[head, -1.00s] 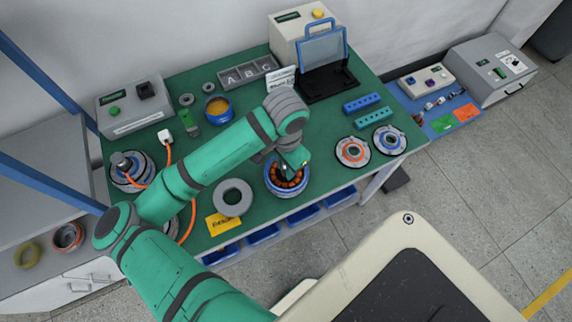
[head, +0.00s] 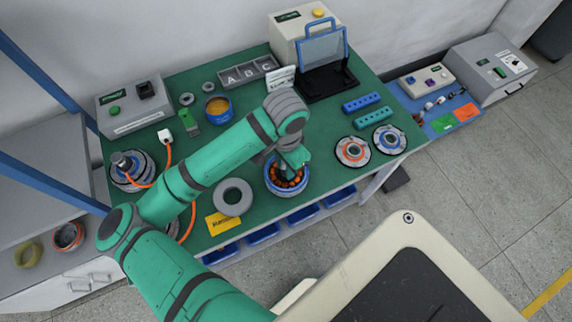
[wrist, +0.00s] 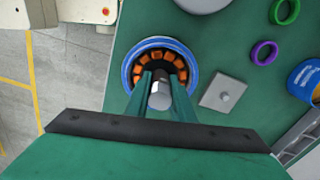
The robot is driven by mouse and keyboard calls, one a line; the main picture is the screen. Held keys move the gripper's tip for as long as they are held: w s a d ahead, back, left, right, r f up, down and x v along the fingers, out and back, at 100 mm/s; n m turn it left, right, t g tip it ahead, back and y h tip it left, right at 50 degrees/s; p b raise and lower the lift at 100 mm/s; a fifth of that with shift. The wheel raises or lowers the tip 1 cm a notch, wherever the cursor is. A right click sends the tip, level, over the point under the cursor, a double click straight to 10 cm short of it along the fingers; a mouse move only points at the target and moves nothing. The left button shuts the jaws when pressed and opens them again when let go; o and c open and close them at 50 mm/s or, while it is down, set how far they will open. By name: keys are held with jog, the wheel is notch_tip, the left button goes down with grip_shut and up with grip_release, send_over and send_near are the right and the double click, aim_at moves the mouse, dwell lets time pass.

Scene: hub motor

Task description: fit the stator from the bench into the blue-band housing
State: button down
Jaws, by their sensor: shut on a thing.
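The blue-band housing (head: 272,185) stands at the front edge of the green bench, and its blue rim (wrist: 128,68) circles the stator in the wrist view. The stator (head: 290,180) with orange windings (wrist: 172,57) sits inside that rim. My gripper (head: 293,168) is directly above it with its fingers pointing down. In the wrist view my gripper (wrist: 160,95) is shut on the stator's central metal shaft. The fingers hide part of the near windings, and I cannot tell whether the stator is fully seated.
An orange cable (head: 166,160) runs along the bench's left side.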

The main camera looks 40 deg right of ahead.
jog(key=c, duration=1.4)
grip_release()
jog(key=shift+c, duration=0.2)
notch_tip(320, 180, up, 11)
jog(key=shift+f, duration=0.1)
